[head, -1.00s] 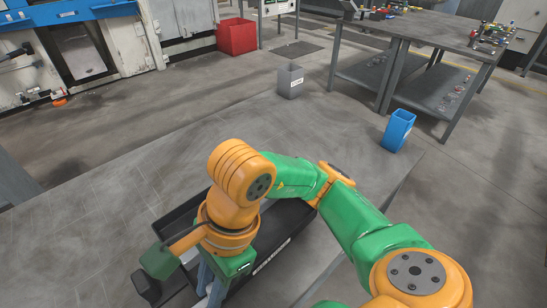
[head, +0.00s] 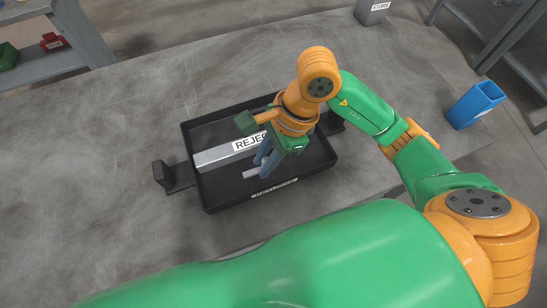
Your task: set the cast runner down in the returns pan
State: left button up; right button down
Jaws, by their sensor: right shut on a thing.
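The black returns pan (head: 215,207) lies on the grey table, with a white label on its front wall. My right gripper (head: 264,166) points down inside the pan's outline, its blue-grey fingers shut on the cast runner (head: 251,174). Only a short, light grey end of the runner shows at the fingertips; the fingers and wrist hide the rest. I cannot tell whether the runner touches the pan floor. My left gripper is not in view.
A silver bar (head: 213,157) with a partly hidden white "REJECT" label crosses the pan behind the fingers. A blue bin (head: 474,104) stands at the right, a grey labelled bin (head: 372,11) at the top. The table (head: 100,190) left of the pan is clear.

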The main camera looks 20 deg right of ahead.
jog(key=f, duration=0.1)
jog(key=w+d+f, duration=0.1)
jog(key=d+f, duration=0.1)
jog(key=shift+w+d+f, duration=0.15)
jog(key=shift+w+f, duration=0.05)
jog(key=shift+w, duration=0.1)
notch_tip(320, 180, down, 3)
jog(key=shift+w+d+r+p, duration=0.1)
jog(key=shift+r+p, duration=0.05)
jog(key=shift+p, duration=0.45)
jog(key=shift+f, duration=0.5)
jog(key=c, duration=0.7)
grip_release()
jog(key=shift+c, duration=0.2)
